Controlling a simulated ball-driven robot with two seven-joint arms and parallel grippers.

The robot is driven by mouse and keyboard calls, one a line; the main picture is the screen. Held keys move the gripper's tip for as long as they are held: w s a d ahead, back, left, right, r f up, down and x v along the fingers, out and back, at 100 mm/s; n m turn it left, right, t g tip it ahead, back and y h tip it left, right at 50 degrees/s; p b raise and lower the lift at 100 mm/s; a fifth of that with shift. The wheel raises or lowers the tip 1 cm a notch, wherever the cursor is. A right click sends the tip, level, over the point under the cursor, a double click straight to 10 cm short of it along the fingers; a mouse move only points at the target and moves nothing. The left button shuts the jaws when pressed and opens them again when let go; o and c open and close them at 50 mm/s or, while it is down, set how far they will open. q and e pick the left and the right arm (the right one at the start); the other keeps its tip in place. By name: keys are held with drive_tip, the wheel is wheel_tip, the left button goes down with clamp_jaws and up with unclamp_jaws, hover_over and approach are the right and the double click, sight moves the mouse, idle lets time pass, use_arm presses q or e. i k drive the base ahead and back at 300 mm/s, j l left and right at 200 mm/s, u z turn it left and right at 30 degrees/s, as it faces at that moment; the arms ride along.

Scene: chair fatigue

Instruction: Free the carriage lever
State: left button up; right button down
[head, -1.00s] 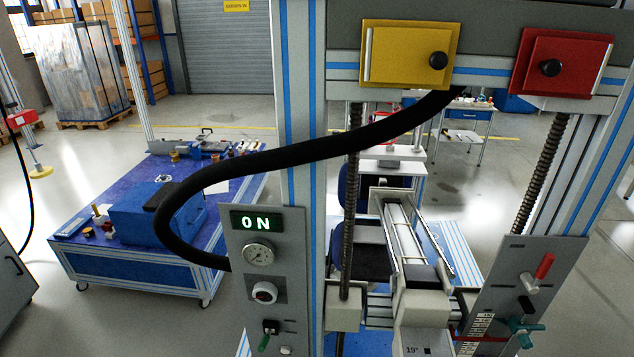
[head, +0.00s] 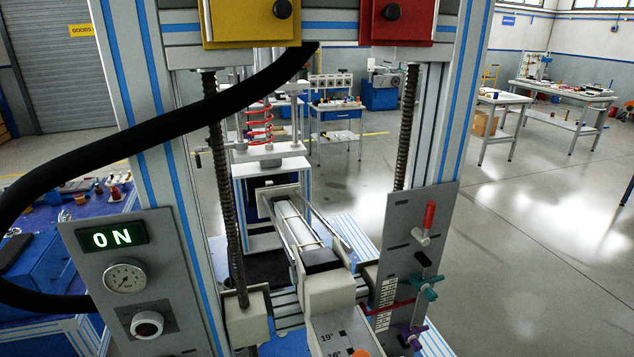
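A test frame with a carriage (head: 325,290) between two vertical threaded screws stands in front of me in the head view. The right grey panel (head: 410,240) carries a red-handled lever (head: 428,218), upright and tilted slightly, a teal handle (head: 425,285) below it, and a purple knob (head: 410,335) near the bottom. A thin red bar (head: 390,307) runs across by the scale strip. I cannot tell which of these is the carriage lever. Neither of my grippers shows.
The left panel has a lit "ON" display (head: 113,236), a gauge (head: 125,278) and a knob (head: 147,324). A thick black hose (head: 150,130) arches across the front left. Yellow (head: 250,20) and red (head: 397,20) boxes sit on the crossbeam.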

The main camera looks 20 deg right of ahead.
sight(428, 222)
drive_tip(key=z, duration=1.25)
